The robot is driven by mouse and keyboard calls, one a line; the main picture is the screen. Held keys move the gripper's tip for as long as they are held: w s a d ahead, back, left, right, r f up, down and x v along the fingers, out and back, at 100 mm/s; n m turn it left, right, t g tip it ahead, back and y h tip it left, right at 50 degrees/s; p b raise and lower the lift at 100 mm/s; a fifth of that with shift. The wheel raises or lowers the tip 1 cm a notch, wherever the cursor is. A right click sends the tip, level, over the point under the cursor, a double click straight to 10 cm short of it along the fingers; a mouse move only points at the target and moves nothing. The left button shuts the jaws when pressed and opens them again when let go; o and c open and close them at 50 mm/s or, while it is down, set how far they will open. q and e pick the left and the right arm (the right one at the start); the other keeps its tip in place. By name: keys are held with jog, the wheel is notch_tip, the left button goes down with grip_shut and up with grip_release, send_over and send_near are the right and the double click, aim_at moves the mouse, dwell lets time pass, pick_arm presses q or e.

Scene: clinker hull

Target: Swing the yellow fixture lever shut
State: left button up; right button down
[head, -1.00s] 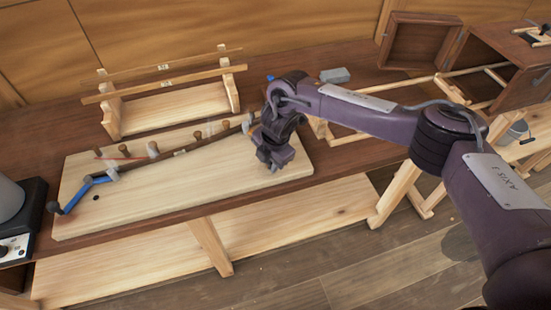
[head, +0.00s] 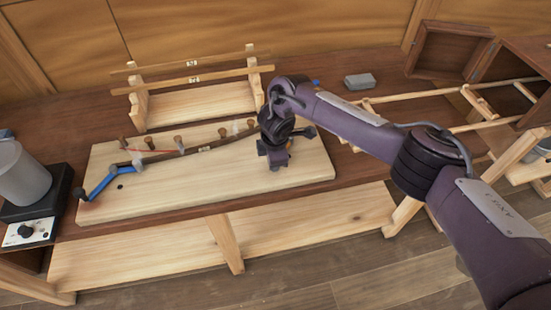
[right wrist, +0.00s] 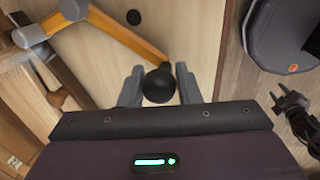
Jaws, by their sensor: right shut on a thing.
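The yellow fixture lever (right wrist: 125,35) shows in the right wrist view as an orange-yellow bar with a black ball knob (right wrist: 159,85) at its near end. It runs up and left to a grey pivot by a pale clamp (right wrist: 30,35). My right gripper (right wrist: 159,85) is shut on the knob, one grey finger on each side. In the head view my right gripper (head: 274,161) is over the right part of the pale board (head: 225,185), and my arm hides the lever there. My left gripper is not in the head view.
A dark plank (head: 205,155) lies along the pegs. A blue lever (head: 100,185) is at the board's left end. A slatted wooden rack (head: 195,103) stands behind. A grey pot (head: 22,178) is at left, a grey block (head: 359,81) behind at right. The board's front is clear.

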jog(key=shift+a+r, duration=0.1)
jog(key=shift+a, duration=0.05)
jog(key=c, duration=1.1)
grip_release()
jog(key=shift+o, duration=0.2)
jog(key=shift+r, duration=0.35)
jog(key=r, duration=0.3)
jog(key=s+r, duration=0.1)
jog(key=r, duration=0.3)
jog(key=shift+s, duration=0.2)
jog(key=shift+f, duration=0.1)
